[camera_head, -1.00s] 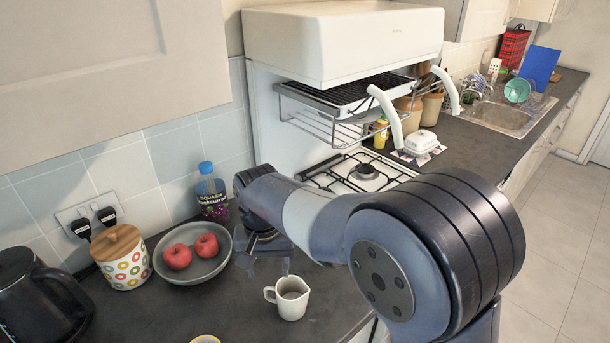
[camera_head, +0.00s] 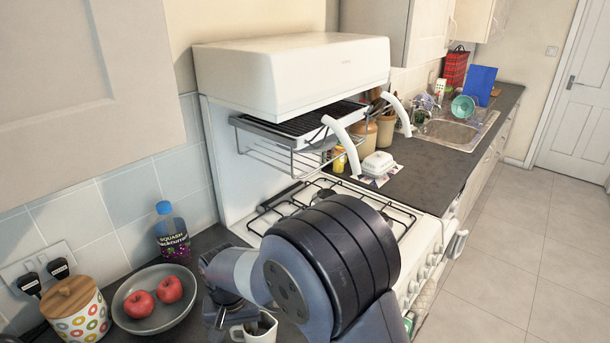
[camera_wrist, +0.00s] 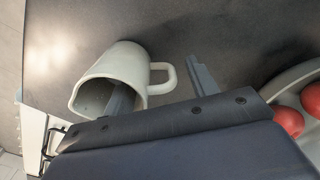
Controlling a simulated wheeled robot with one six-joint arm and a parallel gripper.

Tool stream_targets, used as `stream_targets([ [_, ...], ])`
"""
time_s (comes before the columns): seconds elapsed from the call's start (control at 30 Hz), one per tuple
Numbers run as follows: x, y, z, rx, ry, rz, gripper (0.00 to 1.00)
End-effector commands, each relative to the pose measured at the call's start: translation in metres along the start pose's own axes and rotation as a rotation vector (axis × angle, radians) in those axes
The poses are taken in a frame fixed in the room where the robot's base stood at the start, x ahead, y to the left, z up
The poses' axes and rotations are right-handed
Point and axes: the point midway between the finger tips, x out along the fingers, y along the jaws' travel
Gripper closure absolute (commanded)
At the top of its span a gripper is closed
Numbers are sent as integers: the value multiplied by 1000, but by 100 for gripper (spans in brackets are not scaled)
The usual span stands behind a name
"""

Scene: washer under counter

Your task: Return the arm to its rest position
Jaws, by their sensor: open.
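My gripper (camera_wrist: 160,82) is open low over the counter, at the cream mug (camera_wrist: 108,62). In the wrist view one finger shows at the mug's mouth, apparently inside it. The other finger is beyond the handle, so the handle side of the mug lies between them. Whether either finger touches the mug is unclear. In the head view the mug (camera_head: 262,331) sits at the bottom edge, partly hidden by my arm, with my gripper (camera_head: 220,317) at its left. My arm is bent, with a large dark joint in front of the hob.
A grey bowl (camera_head: 187,317) with two red apples, a squash bottle (camera_head: 172,236) and a dotted jar (camera_head: 78,322) stand to the left. The white cooker (camera_head: 425,245) with its overhead grill (camera_head: 290,65) is behind my arm. Floor at right (camera_head: 530,250) is clear.

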Motion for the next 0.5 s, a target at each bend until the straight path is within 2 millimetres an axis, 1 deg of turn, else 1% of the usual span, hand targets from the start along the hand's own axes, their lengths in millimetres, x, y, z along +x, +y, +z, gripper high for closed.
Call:
stream_targets([
  [0.23,0,0,0,0,0,0,45],
  [0.33,2,0,0,0,-1,1,45],
  [0.47,15,1,1,0,-4,2,45],
  [0.5,21,0,1,0,-2,1,45],
])
